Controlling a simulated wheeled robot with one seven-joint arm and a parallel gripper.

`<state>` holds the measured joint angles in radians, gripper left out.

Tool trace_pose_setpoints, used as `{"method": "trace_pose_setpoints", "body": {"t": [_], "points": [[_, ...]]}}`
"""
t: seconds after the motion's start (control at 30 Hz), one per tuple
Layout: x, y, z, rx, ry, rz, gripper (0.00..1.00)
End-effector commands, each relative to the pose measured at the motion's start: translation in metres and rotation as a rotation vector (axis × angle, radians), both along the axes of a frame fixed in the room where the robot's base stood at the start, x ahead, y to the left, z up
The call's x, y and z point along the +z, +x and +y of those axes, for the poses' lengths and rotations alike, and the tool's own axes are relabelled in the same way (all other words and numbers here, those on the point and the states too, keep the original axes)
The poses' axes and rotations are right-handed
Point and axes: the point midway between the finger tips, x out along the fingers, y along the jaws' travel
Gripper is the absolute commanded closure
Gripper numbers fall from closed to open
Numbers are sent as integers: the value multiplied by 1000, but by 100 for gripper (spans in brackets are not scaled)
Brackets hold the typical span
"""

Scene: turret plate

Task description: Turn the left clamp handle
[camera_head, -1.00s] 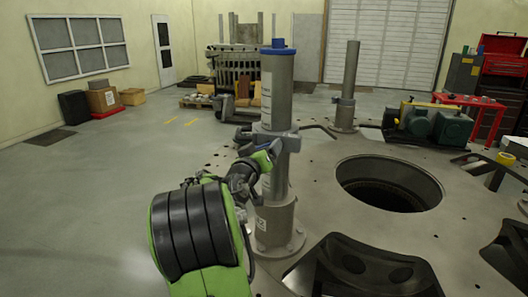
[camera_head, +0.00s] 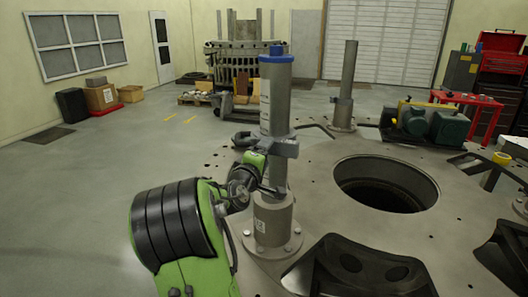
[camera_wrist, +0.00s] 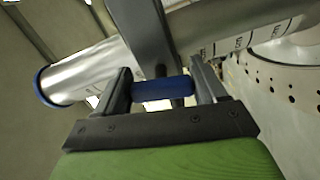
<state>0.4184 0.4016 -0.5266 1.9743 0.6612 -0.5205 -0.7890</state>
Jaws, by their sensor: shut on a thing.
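The left clamp (camera_head: 283,149) is a grey metal collar around the near upright post (camera_head: 273,105), which has a blue cap. It also shows in the wrist view as a grey arm (camera_wrist: 143,28) crossing the post (camera_wrist: 85,72). The handle (camera_wrist: 163,90) is a short blue bar beside the clamp arm. My gripper (camera_wrist: 163,88) is shut on it, with one finger at each end of the bar. In the head view my gripper (camera_head: 259,178) is at the left side of the post, just below the clamp, and the handle cannot be made out there.
The post stands on a wide grey turret plate (camera_head: 315,185) with a large round hole (camera_head: 386,184) to its right. Black brackets (camera_head: 355,270) lie at the front. A second post (camera_head: 347,85) and a green pump (camera_head: 450,130) stand farther back.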

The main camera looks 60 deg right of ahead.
Motion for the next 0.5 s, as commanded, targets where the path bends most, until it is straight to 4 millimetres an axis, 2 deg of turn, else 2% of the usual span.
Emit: {"method": "trace_pose_setpoints", "body": {"t": [0.2,0.5], "points": [[2,1,0,2,-10,115,60],[2,1,0,2,-18,187,60]]}}
